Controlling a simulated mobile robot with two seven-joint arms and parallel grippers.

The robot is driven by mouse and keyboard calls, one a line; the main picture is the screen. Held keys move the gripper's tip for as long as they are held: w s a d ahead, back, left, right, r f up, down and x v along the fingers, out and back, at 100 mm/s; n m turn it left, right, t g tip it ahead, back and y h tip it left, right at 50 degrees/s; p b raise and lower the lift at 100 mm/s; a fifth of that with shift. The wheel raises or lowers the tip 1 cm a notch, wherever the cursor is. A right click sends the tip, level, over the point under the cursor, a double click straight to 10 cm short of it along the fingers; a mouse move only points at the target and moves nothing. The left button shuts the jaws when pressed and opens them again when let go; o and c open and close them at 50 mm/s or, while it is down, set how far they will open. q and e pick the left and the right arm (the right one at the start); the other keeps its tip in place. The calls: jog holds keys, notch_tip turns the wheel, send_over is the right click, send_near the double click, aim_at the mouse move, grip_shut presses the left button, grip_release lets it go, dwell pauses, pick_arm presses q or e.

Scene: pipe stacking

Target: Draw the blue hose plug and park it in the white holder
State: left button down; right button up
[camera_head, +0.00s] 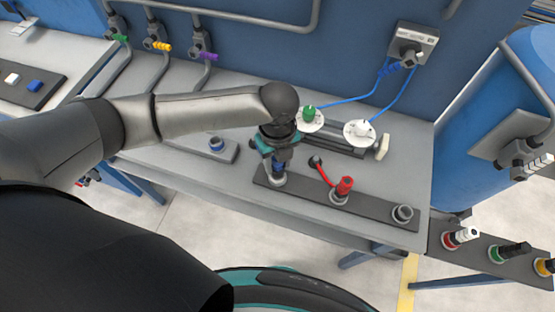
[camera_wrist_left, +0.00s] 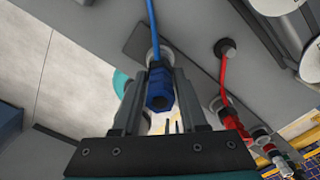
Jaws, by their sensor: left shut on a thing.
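My left gripper (camera_head: 279,158) points down at the left end of a dark strip on the bench. It is shut on the blue hose plug (camera_head: 278,168), which also shows between the fingers in the left wrist view (camera_wrist_left: 159,92). A blue hose (camera_wrist_left: 153,25) runs up from the plug in the wrist view. A pale round holder (camera_head: 277,181) lies directly below the plug; I cannot tell whether the plug is seated in it or just above. My right gripper is not in view.
A red plug (camera_head: 344,187) with a red hose stands in the strip's middle holder. An open grey holder (camera_head: 402,213) is at its right end. A block with a blue ring (camera_head: 216,144) lies left of the gripper. Two white discs (camera_head: 358,134) stand behind.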

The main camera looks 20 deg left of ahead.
pick_arm(q)
jog(key=shift+f+b, duration=0.3)
jog(key=shift+f, duration=0.7)
jog(key=shift+c, duration=1.8)
grip_release()
jog(key=shift+r, duration=0.15)
notch_tip(320, 180, up, 15)
jog(key=p, duration=0.2)
jog(key=shift+p, duration=0.35)
